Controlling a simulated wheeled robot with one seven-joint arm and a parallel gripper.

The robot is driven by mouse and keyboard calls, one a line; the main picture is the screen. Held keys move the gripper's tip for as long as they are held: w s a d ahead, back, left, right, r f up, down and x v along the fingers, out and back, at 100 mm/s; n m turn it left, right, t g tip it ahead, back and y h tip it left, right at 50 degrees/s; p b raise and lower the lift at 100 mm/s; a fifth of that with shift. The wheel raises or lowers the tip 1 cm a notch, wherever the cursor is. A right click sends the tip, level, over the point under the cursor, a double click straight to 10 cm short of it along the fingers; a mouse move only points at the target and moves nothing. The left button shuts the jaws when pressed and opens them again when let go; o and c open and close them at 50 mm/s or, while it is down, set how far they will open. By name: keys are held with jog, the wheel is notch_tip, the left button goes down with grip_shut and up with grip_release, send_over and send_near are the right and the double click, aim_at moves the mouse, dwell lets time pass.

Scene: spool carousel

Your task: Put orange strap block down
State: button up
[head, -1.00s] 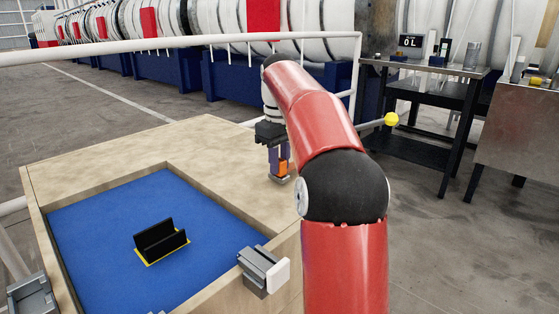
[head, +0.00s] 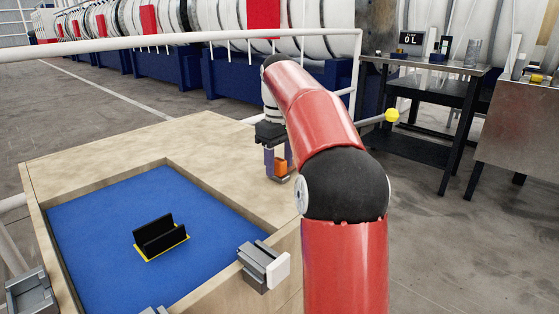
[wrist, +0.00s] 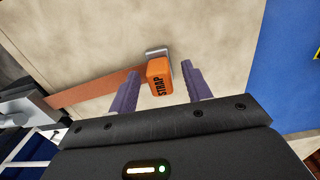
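The orange strap block (head: 281,168) stands on the wooden top to the right of the blue recess. In the wrist view the block (wrist: 159,78), marked STRAP, has a metal piece at its far end, and an orange-brown strap (wrist: 95,91) runs off to the left. My gripper (head: 277,172) is around the block. Its purple fingers are apart, with a gap visible on each side of the block in the wrist view, so it is open. The far side of the block is hidden in the head view.
The blue recess (head: 100,225) holds a black slotted holder (head: 160,237) on a yellow-edged base. A grey clamp-like fixture (head: 262,264) sits on the box's near edge. A white rail (head: 200,41) runs behind. Bare wood lies around the block.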

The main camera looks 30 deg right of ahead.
aim_at(279, 160)
notch_tip(279, 160, up, 8)
jog(key=p, duration=0.2)
jog(key=shift+f+p, duration=0.1)
jog(key=shift+p, duration=0.3)
